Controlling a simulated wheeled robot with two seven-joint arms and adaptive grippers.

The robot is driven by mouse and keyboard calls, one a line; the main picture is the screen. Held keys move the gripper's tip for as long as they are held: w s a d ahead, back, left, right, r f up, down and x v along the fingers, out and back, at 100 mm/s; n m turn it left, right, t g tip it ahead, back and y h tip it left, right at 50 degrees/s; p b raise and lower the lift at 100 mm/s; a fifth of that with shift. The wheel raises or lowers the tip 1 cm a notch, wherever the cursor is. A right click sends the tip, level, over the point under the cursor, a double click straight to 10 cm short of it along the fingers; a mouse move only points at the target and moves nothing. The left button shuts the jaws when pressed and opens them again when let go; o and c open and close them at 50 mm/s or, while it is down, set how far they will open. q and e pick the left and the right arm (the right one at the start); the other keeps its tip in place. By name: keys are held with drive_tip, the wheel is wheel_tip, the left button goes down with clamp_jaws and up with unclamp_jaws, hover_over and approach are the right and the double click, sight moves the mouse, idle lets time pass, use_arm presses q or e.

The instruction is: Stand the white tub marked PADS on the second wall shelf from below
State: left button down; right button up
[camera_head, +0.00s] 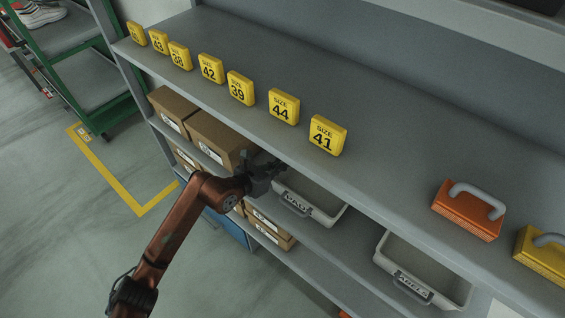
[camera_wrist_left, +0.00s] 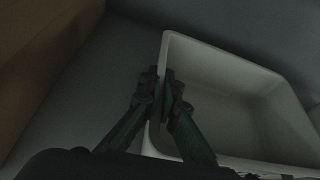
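The white tub (camera_head: 325,214), with a PADS label on its front, stands on the shelf (camera_head: 335,245) below the top board, partly under the board's edge. My left gripper (camera_head: 268,172) is at the tub's left end. In the left wrist view the fingers (camera_wrist_left: 160,82) straddle the left wall of the tub (camera_wrist_left: 215,50), one finger inside and one outside. They look closed on that wall. The tub looks empty and upright. My right gripper is in neither view.
Brown boxes (camera_head: 215,138) stand left of the tub. A second tub, marked LABELS (camera_head: 425,270), stands to the right. The top board (camera_head: 330,85) carries yellow size blocks (camera_head: 327,135), an orange handled block (camera_head: 468,212) and a yellow one (camera_head: 540,255). A green rack (camera_head: 85,75) stands far left.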

use_arm(q)
drive_tip(key=shift+r, duration=0.2)
drive_tip(key=shift+f, duration=0.1)
drive_tip(key=c, duration=2.7)
unclamp_jaws()
drive_tip(key=shift+f, duration=0.15)
drive_tip(key=o, duration=0.5)
drive_tip(key=shift+o, duration=0.2)
